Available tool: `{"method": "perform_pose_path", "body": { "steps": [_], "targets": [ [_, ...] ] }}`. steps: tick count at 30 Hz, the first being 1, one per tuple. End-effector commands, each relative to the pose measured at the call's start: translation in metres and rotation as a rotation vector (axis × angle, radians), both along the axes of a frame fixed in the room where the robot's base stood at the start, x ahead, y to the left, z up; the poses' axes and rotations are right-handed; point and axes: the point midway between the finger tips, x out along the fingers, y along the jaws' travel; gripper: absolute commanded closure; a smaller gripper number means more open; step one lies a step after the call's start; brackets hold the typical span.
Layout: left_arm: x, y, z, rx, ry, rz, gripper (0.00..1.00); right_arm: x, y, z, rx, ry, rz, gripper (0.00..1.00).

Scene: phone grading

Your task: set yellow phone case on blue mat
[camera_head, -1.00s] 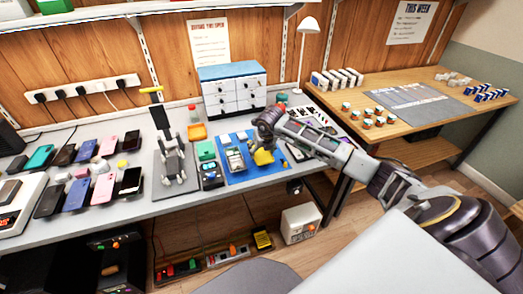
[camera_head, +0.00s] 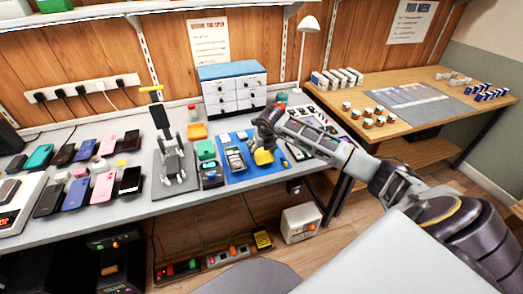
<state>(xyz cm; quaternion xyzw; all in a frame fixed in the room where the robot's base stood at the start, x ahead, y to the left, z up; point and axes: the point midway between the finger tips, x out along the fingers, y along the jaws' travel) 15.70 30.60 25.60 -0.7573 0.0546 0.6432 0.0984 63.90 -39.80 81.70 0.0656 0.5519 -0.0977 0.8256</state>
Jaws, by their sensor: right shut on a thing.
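The yellow phone case (camera_head: 263,157) is at the blue mat (camera_head: 249,174), on the mat's right part. My right gripper (camera_head: 262,147) comes in from the right and is shut on the yellow case; its fingers are small and partly hidden by the arm. I cannot tell whether the case touches the mat or is slightly above it. My left gripper is not in the view.
A phone in a grey case (camera_head: 235,158) lies on the mat, left of the yellow case. A grey stand (camera_head: 170,150) and several phones are farther left. A white drawer unit (camera_head: 233,92) stands behind. A second wooden table (camera_head: 400,100) is at the right.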

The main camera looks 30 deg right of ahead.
Motion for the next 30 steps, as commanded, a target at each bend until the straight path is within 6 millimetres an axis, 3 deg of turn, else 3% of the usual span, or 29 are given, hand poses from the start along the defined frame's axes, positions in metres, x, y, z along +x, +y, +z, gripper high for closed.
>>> {"method": "perform_pose_path", "body": {
  "steps": [11,12,17,25,27,30],
  "targets": [
    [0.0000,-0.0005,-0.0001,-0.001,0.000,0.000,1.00,0.0000,-0.0001,0.0001,0.000,0.000,0.000,0.47],
    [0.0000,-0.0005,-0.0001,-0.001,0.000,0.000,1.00,0.0000,-0.0001,0.0001,0.000,0.000,0.000,0.26],
    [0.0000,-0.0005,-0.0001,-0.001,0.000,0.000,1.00,-0.0001,-0.0002,0.0001,0.000,0.000,0.000,0.06],
    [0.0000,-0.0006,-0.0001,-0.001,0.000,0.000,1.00,-0.0001,-0.0002,0.0000,-0.001,0.000,0.000,0.06],
    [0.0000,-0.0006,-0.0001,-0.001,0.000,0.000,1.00,-0.0001,-0.0002,-0.0001,-0.001,0.000,0.000,0.00],
    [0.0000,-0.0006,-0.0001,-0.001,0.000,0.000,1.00,-0.0001,-0.0002,-0.0001,-0.001,0.000,0.000,0.00]
  ]
}}
